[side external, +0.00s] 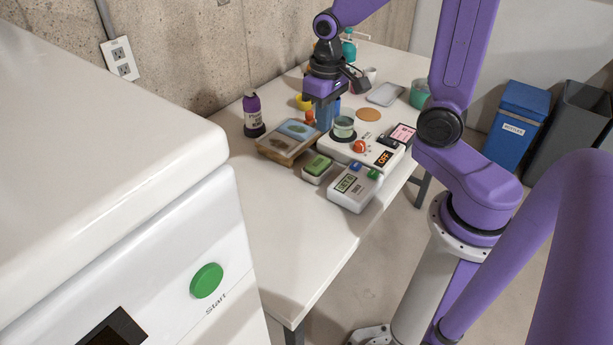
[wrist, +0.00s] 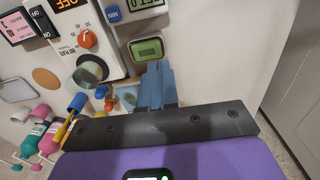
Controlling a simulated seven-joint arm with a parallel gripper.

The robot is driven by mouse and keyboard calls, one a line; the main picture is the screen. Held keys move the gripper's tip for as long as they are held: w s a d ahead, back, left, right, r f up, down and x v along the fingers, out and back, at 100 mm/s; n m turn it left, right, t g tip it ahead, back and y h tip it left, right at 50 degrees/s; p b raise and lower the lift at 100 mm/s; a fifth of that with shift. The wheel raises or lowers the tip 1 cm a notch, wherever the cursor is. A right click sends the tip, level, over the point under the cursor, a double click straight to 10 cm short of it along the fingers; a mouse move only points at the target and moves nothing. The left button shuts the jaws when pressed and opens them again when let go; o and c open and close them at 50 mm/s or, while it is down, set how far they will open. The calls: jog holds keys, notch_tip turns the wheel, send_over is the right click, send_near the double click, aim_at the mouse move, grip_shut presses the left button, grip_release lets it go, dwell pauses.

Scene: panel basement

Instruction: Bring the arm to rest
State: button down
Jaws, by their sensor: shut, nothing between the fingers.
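My gripper (side external: 325,115) is over the white table (side external: 330,245), near the middle of a group of objects in the side external view. Its blue fingers point down and are shut with nothing between them. In the wrist view the closed fingers (wrist: 157,83) show at the centre. They appear next to a glass beaker (side external: 343,127) that stands on a white hotplate (side external: 362,152) with an orange knob. Whether the fingertips touch anything below cannot be told.
A wooden tray (side external: 274,149), a green-topped box (side external: 317,169) and a white timer (side external: 353,190) lie close by. A purple bottle (side external: 252,115) stands at the left. The table's front part is clear. A white machine (side external: 110,120) with a green start button fills the near left.

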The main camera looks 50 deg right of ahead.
jog(key=s+a+r+n, duration=0.1)
jog(key=s+a+n, duration=0.2)
jog(key=s+n, duration=0.3)
jog(key=s+a+r+n, duration=0.1)
jog(key=s+a+n, duration=0.3)
jog(key=s, duration=0.8)
jog(key=n, duration=0.2)
jog(key=shift+n, duration=0.4)
jog(key=shift+s+r, duration=0.1)
